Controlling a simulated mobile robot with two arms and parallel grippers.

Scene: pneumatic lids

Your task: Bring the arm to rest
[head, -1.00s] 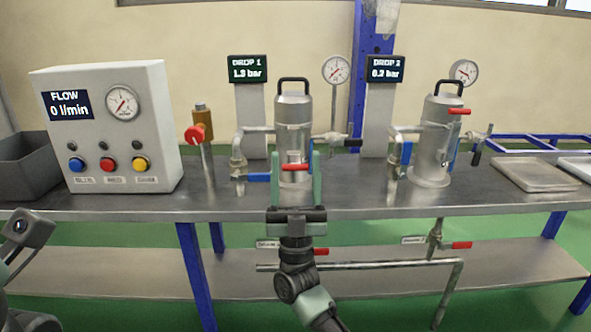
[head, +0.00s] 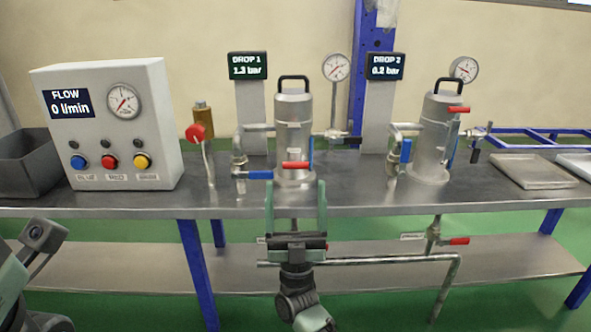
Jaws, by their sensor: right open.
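My right gripper (head: 296,208) is in front of the bench's front edge, below the left metal canister (head: 293,135). Its two green fingers point up and stand wide apart with nothing between them. It is apart from the canister and from the red-handled valve (head: 295,166) on it. Part of my left arm (head: 35,255) shows at the lower left; its gripper fingers are not visible.
The metal bench (head: 350,197) holds a control box (head: 110,128), a red-knobbed valve (head: 197,131), a second canister (head: 434,140) and a tray (head: 534,172). A grey bin (head: 28,165) stands at the left. A pipe (head: 400,260) with a red-handled valve (head: 459,241) runs below the bench top.

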